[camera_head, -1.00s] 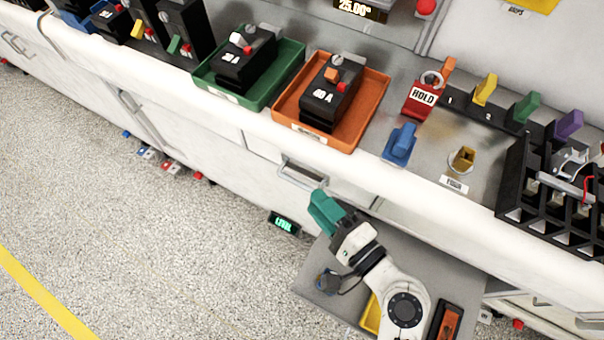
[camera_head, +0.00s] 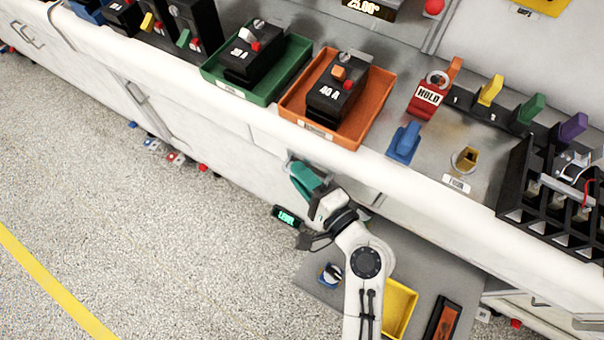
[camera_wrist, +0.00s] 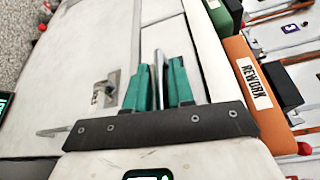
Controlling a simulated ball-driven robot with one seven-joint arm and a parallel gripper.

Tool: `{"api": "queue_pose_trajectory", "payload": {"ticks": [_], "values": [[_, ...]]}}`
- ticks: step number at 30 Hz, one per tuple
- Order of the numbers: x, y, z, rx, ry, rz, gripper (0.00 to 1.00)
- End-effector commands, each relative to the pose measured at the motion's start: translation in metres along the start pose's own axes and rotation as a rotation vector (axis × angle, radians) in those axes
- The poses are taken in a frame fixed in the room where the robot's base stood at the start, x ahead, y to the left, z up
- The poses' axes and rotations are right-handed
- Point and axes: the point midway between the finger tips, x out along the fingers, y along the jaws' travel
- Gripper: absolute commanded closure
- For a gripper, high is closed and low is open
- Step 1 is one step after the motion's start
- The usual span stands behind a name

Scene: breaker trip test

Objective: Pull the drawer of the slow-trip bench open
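The slow-trip bench's drawer front (camera_head: 266,146) is a pale panel below the orange tray; it looks flush with the bench face. My gripper (camera_head: 303,178) has teal fingers and is at the drawer's handle, covering most of it in the head view. In the wrist view, a thin grey handle bar (camera_wrist: 157,75) lies between the two teal fingers of my gripper (camera_wrist: 160,82). The gap around the bar is narrow, and I cannot tell whether the fingers press on it.
An orange tray (camera_head: 285,108) and a green tray (camera_head: 212,80), each with a black breaker, sit on the bench above. A small lit display (camera_head: 286,217) is below the gripper. A grey surface (camera_head: 420,270) bears a yellow tray (camera_head: 398,308).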

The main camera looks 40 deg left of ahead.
Motion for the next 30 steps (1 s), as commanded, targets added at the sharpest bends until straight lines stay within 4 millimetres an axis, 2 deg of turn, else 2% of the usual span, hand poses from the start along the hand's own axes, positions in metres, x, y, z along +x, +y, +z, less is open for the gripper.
{"api": "queue_pose_trajectory", "payload": {"ticks": [1,7,23,30], "values": [[0.000,0.000,0.000,0.000,0.000,0.000,0.82],[0.000,0.000,0.000,0.000,0.000,0.000,1.00],[-0.001,0.001,0.001,0.001,0.001,0.001,1.00],[-0.007,0.003,0.013,0.002,0.002,0.002,1.00]]}}
